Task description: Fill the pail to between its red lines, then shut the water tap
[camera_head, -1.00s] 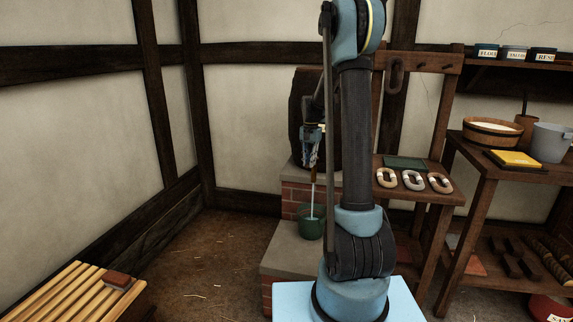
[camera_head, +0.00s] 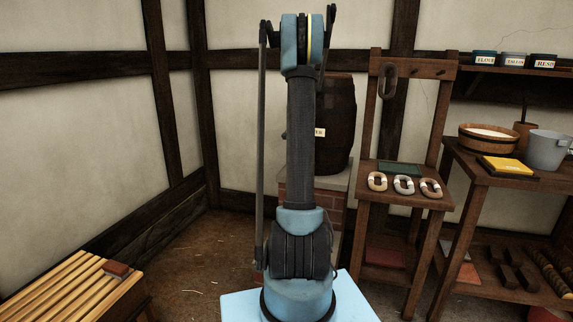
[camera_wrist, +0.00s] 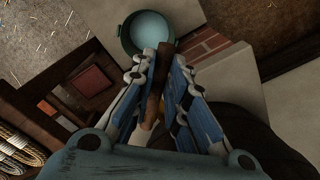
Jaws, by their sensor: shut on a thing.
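The dark green pail (camera_wrist: 123,32) shows at the top of the wrist view with pale blue water (camera_wrist: 148,30) in it. Its red lines do not show, so I cannot tell the level against them. My gripper (camera_wrist: 157,65) is shut on the brown wooden tap (camera_wrist: 153,98), beside and partly over the pail's near rim. In the head view my arm hides the pail, the tap and my gripper. The dark barrel (camera_head: 339,110) with a white label stands on the plinth behind my arm. I cannot tell whether water is running now.
A brick and stone plinth (camera_head: 333,184) bears the barrel. To its right stand a wooden stand (camera_head: 405,200) with several rope rings and a bench (camera_head: 465,165) with a wooden tub (camera_head: 489,138) and a grey bucket (camera_head: 548,145). A slatted bench (camera_head: 70,295) is at lower left.

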